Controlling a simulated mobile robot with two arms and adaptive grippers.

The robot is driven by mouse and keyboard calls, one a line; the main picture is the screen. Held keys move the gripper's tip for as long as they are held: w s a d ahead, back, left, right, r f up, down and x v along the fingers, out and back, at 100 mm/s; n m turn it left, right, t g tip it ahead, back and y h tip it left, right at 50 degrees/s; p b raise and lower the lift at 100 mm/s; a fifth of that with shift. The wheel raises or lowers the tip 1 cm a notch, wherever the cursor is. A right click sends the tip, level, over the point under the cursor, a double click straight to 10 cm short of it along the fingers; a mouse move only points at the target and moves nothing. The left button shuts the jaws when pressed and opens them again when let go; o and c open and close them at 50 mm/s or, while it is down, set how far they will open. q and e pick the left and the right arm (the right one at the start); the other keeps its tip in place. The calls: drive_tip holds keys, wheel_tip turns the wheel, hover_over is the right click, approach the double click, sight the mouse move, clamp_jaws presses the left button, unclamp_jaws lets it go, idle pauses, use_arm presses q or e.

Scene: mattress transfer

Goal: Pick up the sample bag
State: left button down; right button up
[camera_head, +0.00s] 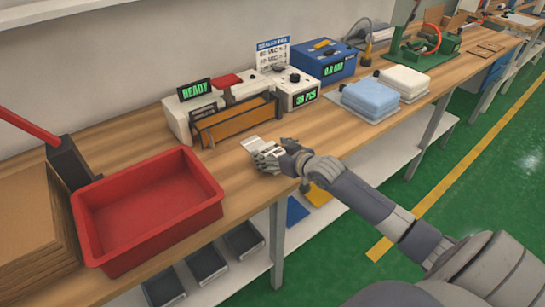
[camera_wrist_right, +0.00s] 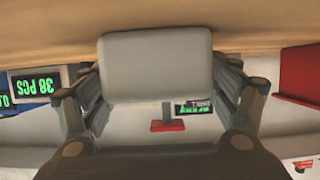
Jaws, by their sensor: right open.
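A small pale grey-white rectangular piece with rounded corners, which looks like the sample bag (camera_head: 255,144), is at the front of the wooden bench, beside the fingertips of my right gripper (camera_head: 268,157). In the right wrist view the pale piece (camera_wrist_right: 155,65) fills the space between the two open fingers, close to the wooden surface. A gap shows beside it, and I cannot tell whether the fingers touch it. My right gripper is open, low over the bench edge. My left gripper is not in view.
A red bin (camera_head: 150,212) stands to the left on the bench. A sealing machine (camera_head: 235,118) with a READY display is just behind the gripper. A blue pack (camera_head: 370,98) and a white pack (camera_head: 405,80) lie to the right. Bare bench (camera_head: 330,125) lies between.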

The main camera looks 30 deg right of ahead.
drive_tip(key=c, duration=1.2)
drive_tip(key=shift+r, duration=0.45)
wheel_tip(320, 180, up, 3)
drive_tip(key=shift+f, duration=0.2)
drive_tip(key=s+d, duration=0.1)
drive_tip(key=s, duration=0.4)
drive_tip(key=s+d+r, duration=0.1)
drive_tip(key=s+d, duration=0.1)
drive_tip(key=s, duration=0.3)
drive_tip(key=s+d, duration=0.2)
drive_tip(key=s, duration=0.3)
drive_tip(key=shift+d+r, duration=0.2)
drive_tip(key=shift+r, duration=0.1)
